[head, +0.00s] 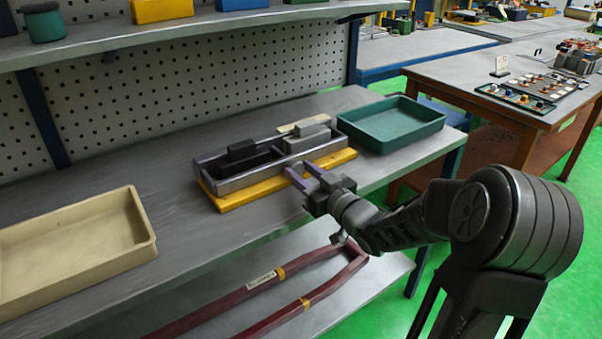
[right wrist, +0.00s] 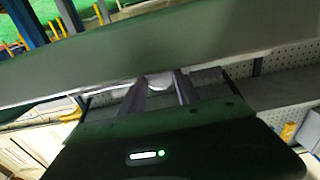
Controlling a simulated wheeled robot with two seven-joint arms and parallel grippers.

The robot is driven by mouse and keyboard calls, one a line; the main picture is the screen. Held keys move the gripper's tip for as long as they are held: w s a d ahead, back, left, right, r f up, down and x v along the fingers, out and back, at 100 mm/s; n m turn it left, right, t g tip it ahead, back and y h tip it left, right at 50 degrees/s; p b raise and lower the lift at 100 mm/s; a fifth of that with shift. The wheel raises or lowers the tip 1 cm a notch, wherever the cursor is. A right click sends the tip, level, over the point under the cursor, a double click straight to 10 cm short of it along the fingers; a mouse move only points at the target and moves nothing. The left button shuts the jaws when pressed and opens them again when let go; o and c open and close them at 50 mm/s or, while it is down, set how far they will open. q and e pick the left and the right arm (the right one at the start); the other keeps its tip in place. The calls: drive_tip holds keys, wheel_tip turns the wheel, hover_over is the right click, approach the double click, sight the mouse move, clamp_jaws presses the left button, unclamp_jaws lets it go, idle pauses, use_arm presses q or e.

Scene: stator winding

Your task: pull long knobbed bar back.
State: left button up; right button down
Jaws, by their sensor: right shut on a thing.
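A fixture with a grey metal frame (head: 238,183) on a yellow base (head: 237,200) sits on the workbench. A dark block (head: 242,150) and a lighter grey block (head: 307,140) with raised tops are in it. My right gripper (head: 302,171) is at the front edge of the fixture, its purple fingers pointing toward it. In the right wrist view, a pale rounded knob (right wrist: 160,81) shows between the fingers. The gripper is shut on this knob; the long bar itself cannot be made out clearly. My left gripper is not in view.
A green tray (head: 392,126) stands right of the fixture. A beige tray (head: 75,243) is at the left. A dark red bar frame (head: 233,298) with yellow bands lies on the lower shelf. The bench between the beige tray and the fixture is clear.

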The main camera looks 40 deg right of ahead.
drive_tip(key=shift+s+f, duration=0.1)
drive_tip(key=shift+s, duration=0.65)
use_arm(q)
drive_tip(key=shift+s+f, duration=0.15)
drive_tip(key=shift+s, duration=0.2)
use_arm(e)
drive_tip(key=c, duration=0.9)
unclamp_jaws()
drive_tip(key=shift+s, duration=0.1)
drive_tip(key=s, duration=0.7)
drive_tip(key=shift+s, duration=0.3)
drive_tip(key=shift+a, duration=0.1)
